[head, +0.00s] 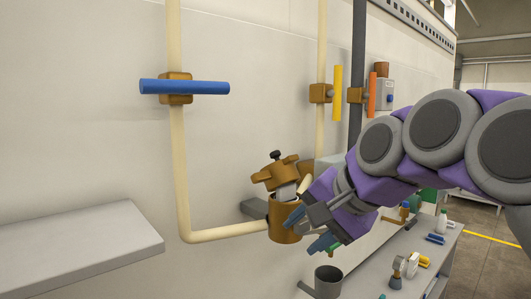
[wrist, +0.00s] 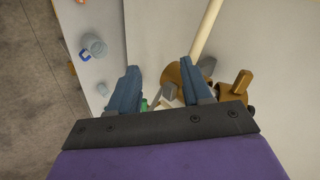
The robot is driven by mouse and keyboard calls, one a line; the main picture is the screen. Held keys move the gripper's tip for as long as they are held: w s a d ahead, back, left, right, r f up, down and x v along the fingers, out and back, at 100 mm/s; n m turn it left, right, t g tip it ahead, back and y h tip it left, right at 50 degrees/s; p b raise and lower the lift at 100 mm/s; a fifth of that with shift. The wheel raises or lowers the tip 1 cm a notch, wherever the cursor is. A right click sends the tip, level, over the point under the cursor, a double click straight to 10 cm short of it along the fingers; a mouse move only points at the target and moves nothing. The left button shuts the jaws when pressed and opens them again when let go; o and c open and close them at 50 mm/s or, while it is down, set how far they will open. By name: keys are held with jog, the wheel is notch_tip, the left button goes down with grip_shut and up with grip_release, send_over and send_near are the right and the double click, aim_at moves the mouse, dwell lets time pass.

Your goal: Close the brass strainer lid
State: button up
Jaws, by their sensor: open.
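The brass strainer body (head: 284,222) sits at the end of a cream pipe on the wall in the head view. Its brass lid (head: 275,177), with a black knob on top, stands raised and tilted above the body, so the strainer is open. My gripper (head: 308,230) is open, with blue fingers just right of the strainer body and below the lid. In the wrist view my gripper (wrist: 161,82) shows its two fingers spread, with brass strainer parts (wrist: 176,74) behind and right of the right finger. Whether a finger touches the body I cannot tell.
A blue-handled valve (head: 184,87) is on the pipe at upper left. Yellow (head: 338,92) and orange (head: 372,93) handles stand at upper right. A grey shelf (head: 75,247) juts out at left. A grey cup (head: 328,281) and a bench (head: 412,250) with small items lie below right.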

aim_at(263, 176)
jog(key=w+d+r+m+t+y+p, duration=0.1)
jog(key=w+r+m+p, duration=0.1)
jog(key=r, duration=0.5)
jog(key=w+d+r+m+t+y+p, duration=0.1)
jog(key=w+r+p, duration=0.15)
jog(key=r, duration=0.55)
jog(key=x, duration=1.7)
jog(key=shift+w+f, duration=0.15)
jog(key=shift+f, duration=0.1)
grip_shut()
